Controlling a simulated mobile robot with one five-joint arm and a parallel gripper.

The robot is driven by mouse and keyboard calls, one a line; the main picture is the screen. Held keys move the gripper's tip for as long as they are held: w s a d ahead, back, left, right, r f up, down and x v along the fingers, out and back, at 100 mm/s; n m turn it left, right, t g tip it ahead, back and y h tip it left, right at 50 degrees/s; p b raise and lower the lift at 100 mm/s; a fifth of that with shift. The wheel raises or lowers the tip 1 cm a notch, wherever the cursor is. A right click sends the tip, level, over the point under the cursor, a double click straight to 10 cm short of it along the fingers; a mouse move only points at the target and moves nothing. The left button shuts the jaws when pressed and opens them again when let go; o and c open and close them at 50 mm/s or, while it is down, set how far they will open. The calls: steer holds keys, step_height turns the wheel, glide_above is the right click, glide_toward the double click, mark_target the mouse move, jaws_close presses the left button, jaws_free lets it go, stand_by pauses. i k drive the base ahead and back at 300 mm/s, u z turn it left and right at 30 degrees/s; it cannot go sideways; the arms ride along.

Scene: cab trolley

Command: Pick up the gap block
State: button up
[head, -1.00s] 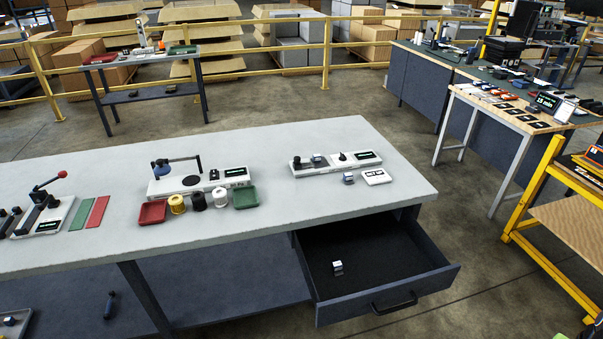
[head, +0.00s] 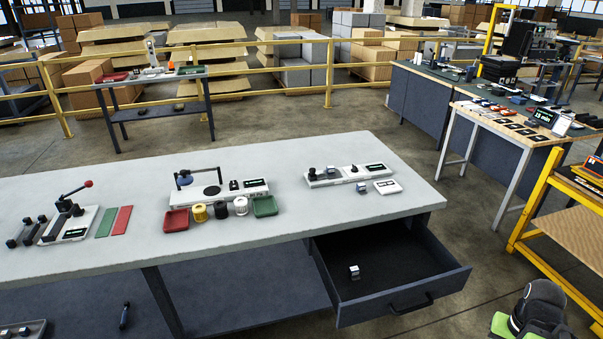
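Two small silver blocks show in the head view, and I cannot tell by sight which is the gap block. One small block (head: 354,272) lies alone on the dark floor of the open drawer (head: 440,291). The other small block (head: 361,187) stands on the bench top, in front of a white gauge fixture (head: 345,176) and beside a white plate (head: 388,187) with dark marks. I see nothing touching or holding either block. My gripper cannot be made out in this view.
The grey bench (head: 300,215) holds a second fixture (head: 245,189), a red tray (head: 176,221), a green tray (head: 265,206) and several spools. The drawer juts out at the bench's right end.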

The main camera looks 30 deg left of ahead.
mark_target(330, 170)
steer(key=u, duration=5.45)
steer(key=i, duration=0.1)
steer(key=z, duration=3.25)
steer(key=i, duration=1)
steer(key=u, duration=0.05)
